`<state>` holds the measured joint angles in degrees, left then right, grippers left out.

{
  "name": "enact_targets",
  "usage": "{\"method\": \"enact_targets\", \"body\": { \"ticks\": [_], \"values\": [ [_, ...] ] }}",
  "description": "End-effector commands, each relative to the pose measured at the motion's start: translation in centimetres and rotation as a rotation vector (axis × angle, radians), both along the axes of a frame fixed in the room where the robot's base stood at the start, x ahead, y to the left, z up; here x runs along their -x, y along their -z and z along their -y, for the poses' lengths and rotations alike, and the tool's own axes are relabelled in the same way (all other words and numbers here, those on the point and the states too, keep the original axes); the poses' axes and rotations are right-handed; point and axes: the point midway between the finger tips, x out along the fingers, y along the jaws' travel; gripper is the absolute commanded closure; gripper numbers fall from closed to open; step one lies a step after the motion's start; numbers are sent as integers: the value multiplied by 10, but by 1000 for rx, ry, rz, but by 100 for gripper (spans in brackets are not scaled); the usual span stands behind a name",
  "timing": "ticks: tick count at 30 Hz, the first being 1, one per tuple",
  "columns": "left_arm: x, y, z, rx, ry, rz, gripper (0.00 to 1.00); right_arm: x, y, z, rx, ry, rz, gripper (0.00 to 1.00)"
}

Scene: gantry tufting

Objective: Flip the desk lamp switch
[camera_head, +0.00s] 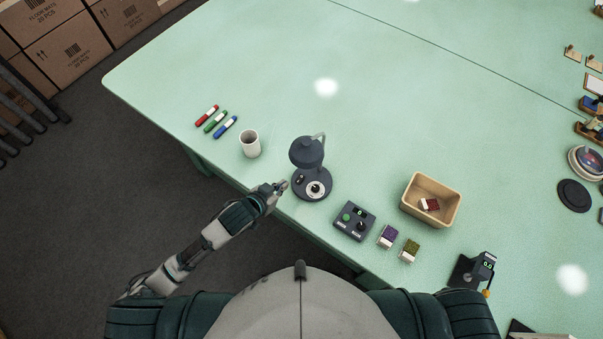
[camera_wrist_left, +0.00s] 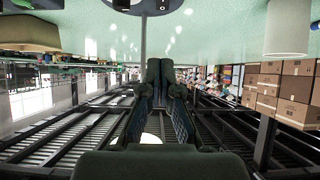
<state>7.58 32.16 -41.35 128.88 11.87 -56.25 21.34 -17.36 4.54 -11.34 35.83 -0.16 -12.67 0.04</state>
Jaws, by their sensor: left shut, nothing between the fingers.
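The dark grey desk lamp (camera_head: 306,152) stands upright near the front edge of the green table. Its round base (camera_head: 325,193) carries a small black switch-like part (camera_head: 299,180) on the left and a white round dial (camera_head: 316,188) in front. My left gripper (camera_head: 282,186) is shut and empty, just left of the base at the table edge; I cannot tell whether it touches the base. In the left wrist view, which is upside down, the closed fingers (camera_wrist_left: 166,70) point toward the lamp's pole (camera_wrist_left: 142,38). My right gripper is not in view.
A white cup (camera_head: 250,144) stands left of the lamp, with red, green and blue markers (camera_head: 216,122) beyond it. A grey control box (camera_head: 354,221), two small packs (camera_head: 399,242) and a tan bin (camera_head: 431,200) lie to the right. The table behind the lamp is clear.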

Motion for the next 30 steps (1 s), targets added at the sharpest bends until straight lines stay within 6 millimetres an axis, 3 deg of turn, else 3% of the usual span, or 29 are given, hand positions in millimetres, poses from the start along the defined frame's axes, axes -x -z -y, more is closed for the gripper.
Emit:
{"method": "enact_targets", "body": {
  "ticks": [14,27,30],
  "values": [
    [-7,4,6,3,2,1,100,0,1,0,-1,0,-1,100],
    [-65,53,48,1,1,2,100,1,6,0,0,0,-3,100],
    [-70,69,51,0,1,-1,100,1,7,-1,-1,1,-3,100]
  ]
}}
